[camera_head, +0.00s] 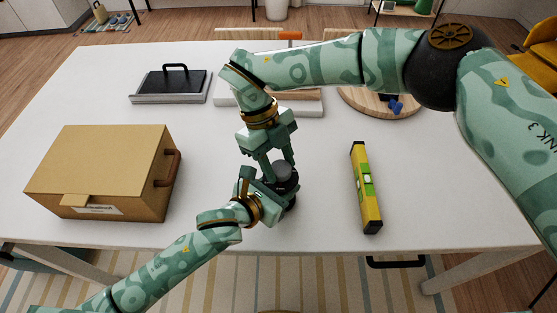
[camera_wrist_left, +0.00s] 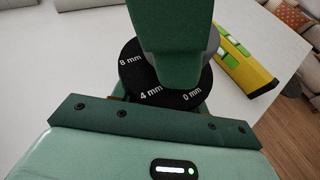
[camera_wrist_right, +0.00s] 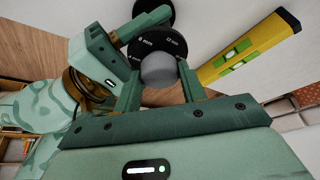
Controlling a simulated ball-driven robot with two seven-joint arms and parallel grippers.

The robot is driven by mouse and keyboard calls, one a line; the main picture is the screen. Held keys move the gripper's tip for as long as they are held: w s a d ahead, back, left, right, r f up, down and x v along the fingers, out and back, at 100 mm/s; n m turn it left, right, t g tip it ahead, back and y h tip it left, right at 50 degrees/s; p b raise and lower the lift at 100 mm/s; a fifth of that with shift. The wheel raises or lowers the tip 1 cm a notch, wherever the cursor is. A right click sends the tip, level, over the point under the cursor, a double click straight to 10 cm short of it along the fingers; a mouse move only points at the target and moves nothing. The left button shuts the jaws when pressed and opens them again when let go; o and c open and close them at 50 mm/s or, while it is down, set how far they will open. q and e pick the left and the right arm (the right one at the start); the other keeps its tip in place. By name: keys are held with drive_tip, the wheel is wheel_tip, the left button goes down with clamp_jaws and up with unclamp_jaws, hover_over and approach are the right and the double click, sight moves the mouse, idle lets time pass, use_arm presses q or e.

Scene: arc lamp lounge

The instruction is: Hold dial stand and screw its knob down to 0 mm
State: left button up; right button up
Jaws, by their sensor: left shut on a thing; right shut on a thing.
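The dial stand (camera_head: 292,203) is a dark round piece on the white table, below the middle of the head view. Its black dial (camera_wrist_left: 133,70) shows marks 8 mm, 4 mm and 0 mm in the left wrist view. Its grey knob (camera_wrist_right: 159,71) sits on top, between the fingers of my right gripper (camera_wrist_right: 160,92), which is shut on it from above. My left gripper (camera_head: 271,187) is shut on the stand's body from the near left side. Which mark the knob points to cannot be told. The right gripper's fingers hide part of the dial in the left wrist view.
A cardboard-coloured box (camera_head: 105,165) with a brown handle stands at the left. A yellow level (camera_head: 366,190) lies just right of the stand. A black-topped tray (camera_head: 170,84) and a round wooden board (camera_head: 380,103) lie farther back. The table between box and stand is clear.

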use_arm(q)
drive_tip(key=shift+s+a+f, duration=0.1)
drive_tip(key=shift+a+f, duration=0.05)
drive_tip(key=shift+f, duration=0.25)
use_arm(e)
drive_tip(key=shift+r, duration=0.2)
drive_tip(key=o, duration=0.9)
drive_tip(key=shift+c, duration=0.2)
drive_tip(key=shift+o, duration=0.5)
drive_tip(key=shift+f, duration=0.1)
use_arm(q)
drive_tip(key=shift+r, duration=0.1)
drive_tip(key=shift+r, duration=0.15)
use_arm(e)
drive_tip(key=v, duration=1.2)
drive_tip(key=shift+s, duration=0.1)
use_arm(q)
drive_tip(key=o, duration=1.4)
